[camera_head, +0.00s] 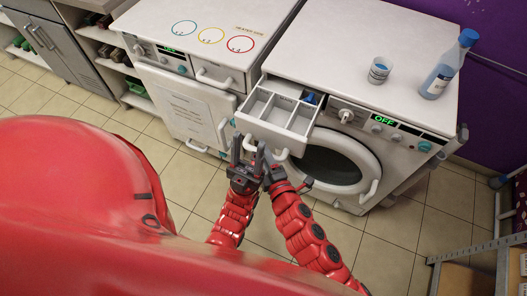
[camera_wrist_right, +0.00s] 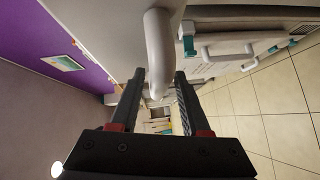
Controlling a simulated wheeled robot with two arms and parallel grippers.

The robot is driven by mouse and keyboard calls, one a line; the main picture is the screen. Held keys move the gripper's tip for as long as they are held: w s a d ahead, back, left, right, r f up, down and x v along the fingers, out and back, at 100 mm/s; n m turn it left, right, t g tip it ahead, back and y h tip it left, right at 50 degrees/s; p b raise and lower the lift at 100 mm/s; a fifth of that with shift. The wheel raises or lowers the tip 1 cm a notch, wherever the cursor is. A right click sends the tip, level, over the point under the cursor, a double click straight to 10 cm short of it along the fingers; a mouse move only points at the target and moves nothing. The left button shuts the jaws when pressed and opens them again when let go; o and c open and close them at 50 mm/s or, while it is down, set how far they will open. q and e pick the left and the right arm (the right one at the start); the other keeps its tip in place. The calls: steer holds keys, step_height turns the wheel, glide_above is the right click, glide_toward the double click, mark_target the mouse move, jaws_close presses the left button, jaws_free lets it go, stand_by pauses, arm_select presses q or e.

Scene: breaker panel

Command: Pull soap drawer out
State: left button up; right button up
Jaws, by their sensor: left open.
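The soap drawer (camera_head: 262,107) of the washing machine at right is pulled out in the head view, showing open compartments with a small blue piece at the back. Its white curved handle (camera_head: 281,155) is on the drawer front. My left gripper (camera_head: 248,147) is open, fingers pointing up, right at the handle; I cannot tell whether it touches. My right gripper (camera_wrist_right: 158,76) is open in the right wrist view, its fingers apart on either side of a white handle (camera_wrist_right: 157,40), with slim gaps visible. In the head view it is partly hidden beside the left gripper.
The washing machine (camera_head: 330,60) has a round door below the drawer. A cup (camera_head: 379,70) and a blue-capped bottle (camera_head: 442,72) stand on top. A second white appliance (camera_head: 190,100) stands to the left. A metal-edged shelf (camera_head: 470,252) is at lower right.

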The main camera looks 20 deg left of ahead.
steer(key=shift+o, duration=0.2)
steer(key=v, duration=1.7)
steer(key=shift+s+b, duration=0.2)
steer(key=shift+b, duration=0.2)
steer(key=shift+w+d+r, duration=0.1)
